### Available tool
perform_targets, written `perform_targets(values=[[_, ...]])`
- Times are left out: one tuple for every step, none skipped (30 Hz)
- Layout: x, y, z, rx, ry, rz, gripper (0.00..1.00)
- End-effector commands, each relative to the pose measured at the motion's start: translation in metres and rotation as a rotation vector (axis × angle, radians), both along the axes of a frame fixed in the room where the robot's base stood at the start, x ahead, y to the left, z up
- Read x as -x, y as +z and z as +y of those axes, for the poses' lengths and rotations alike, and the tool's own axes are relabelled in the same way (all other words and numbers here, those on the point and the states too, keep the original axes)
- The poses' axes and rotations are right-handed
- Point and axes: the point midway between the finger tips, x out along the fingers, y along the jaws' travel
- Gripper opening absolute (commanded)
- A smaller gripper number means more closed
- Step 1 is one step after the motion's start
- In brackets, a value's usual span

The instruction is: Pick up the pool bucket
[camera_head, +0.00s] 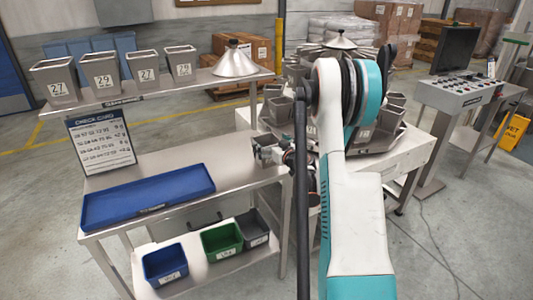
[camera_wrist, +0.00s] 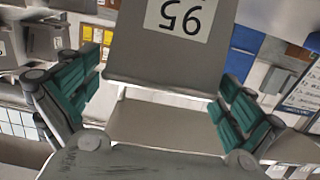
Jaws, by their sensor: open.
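A grey tapered bucket (camera_wrist: 165,60) with a white number label fills the upper middle of the wrist view, seen upside down. I take it for the pool bucket. My gripper (camera_wrist: 160,82) is open, with a teal-padded finger to either side of the bucket's lower part in that picture. I cannot tell whether the pads touch it.
A steel bench (camera_head: 190,160) at left holds a blue tray (camera_head: 148,196) and a check card (camera_head: 101,142). Numbered buckets (camera_head: 108,72) and a metal cone (camera_head: 235,64) stand on its upper shelf. Coloured bins (camera_head: 222,240) sit below. A control console (camera_head: 458,92) stands at right.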

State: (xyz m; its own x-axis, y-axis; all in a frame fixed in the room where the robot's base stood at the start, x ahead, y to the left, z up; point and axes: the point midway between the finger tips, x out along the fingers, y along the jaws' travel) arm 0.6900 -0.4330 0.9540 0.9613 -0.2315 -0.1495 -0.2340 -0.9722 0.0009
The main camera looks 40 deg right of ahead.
Motion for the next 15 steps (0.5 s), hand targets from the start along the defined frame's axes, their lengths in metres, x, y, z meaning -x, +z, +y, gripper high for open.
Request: perform_targets(values=[[-0.009,-0.004,-0.001,0.000,0.002,0.000,1.00],[-0.013,-0.004,-0.002,0.000,0.001,0.000,1.00],[-0.019,-0.005,-0.004,-0.001,0.001,0.000,1.00],[-0.022,-0.005,-0.004,-0.001,0.001,0.000,1.00],[-0.025,-0.005,-0.005,-0.001,0.001,0.000,1.00],[-0.028,-0.005,-0.006,-0.001,0.001,0.000,1.00],[-0.029,-0.005,-0.007,-0.001,0.001,0.000,1.00],[-0.030,-0.005,-0.007,-0.001,0.001,0.000,1.00],[-0.031,-0.005,-0.007,-0.001,0.001,0.000,1.00],[-0.032,-0.005,-0.007,-0.001,0.001,0.000,1.00],[-0.032,-0.004,-0.007,-0.001,0.000,0.000,1.00],[-0.032,-0.004,-0.007,-0.001,0.000,0.000,1.00],[-0.031,-0.004,-0.007,-0.001,0.000,0.000,1.00],[-0.031,-0.004,-0.007,-0.001,0.000,0.000,1.00],[-0.031,-0.004,-0.007,-0.001,0.000,0.000,1.00]])
